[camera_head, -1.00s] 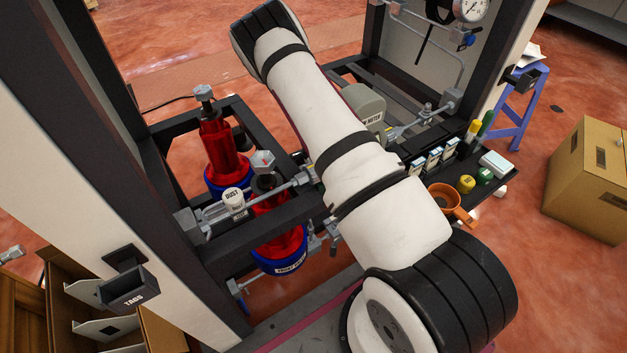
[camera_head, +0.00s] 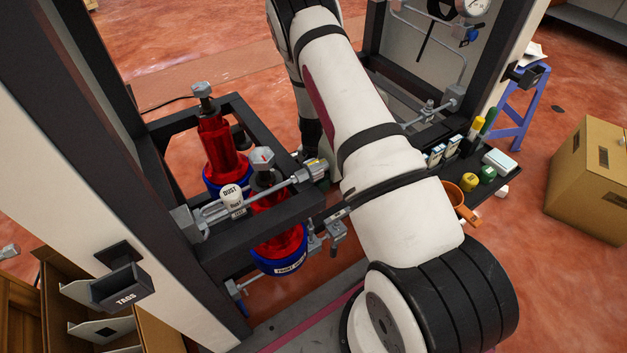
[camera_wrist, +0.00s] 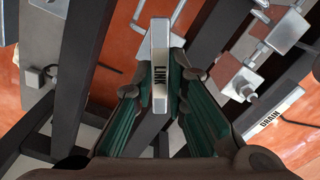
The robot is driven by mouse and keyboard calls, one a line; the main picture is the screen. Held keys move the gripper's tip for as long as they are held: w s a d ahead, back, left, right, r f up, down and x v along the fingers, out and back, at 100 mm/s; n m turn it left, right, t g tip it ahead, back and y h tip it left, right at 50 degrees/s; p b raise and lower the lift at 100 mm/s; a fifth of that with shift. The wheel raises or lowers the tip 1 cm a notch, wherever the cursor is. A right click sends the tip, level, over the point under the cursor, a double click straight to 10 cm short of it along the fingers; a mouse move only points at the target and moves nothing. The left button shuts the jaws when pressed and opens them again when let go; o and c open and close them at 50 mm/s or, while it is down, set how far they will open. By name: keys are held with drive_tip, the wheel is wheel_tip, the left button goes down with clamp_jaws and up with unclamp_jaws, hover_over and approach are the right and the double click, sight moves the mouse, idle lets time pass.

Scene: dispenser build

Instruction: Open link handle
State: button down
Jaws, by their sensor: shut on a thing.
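In the wrist view the link handle (camera_wrist: 160,65) is a pale grey bar lettered LINK. It lies between the teal-padded fingers of my gripper (camera_wrist: 160,88), which is shut on it. The bar runs lengthwise up the picture, and its upper end reaches beyond the fingertips. What the handle joins to is hidden behind it and the fingers. The fingers and the handle cannot be made out clearly there.
A grey bar marked DRAIN (camera_wrist: 270,122) lies to the right in the wrist view. Red canisters (camera_head: 218,150) stand in a dark frame (camera_head: 270,120) left of my arm. A shelf with small bottles and an orange cup (camera_head: 463,199) is to the right.

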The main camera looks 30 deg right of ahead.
drive_tip(key=n, duration=0.4)
drive_tip(key=shift+n, duration=0.3)
drive_tip(key=shift+n+b, duration=0.35)
drive_tip(key=shift+n, duration=1.55)
drive_tip(key=c, duration=1.6)
unclamp_jaws()
wheel_tip(320, 180, up, 12)
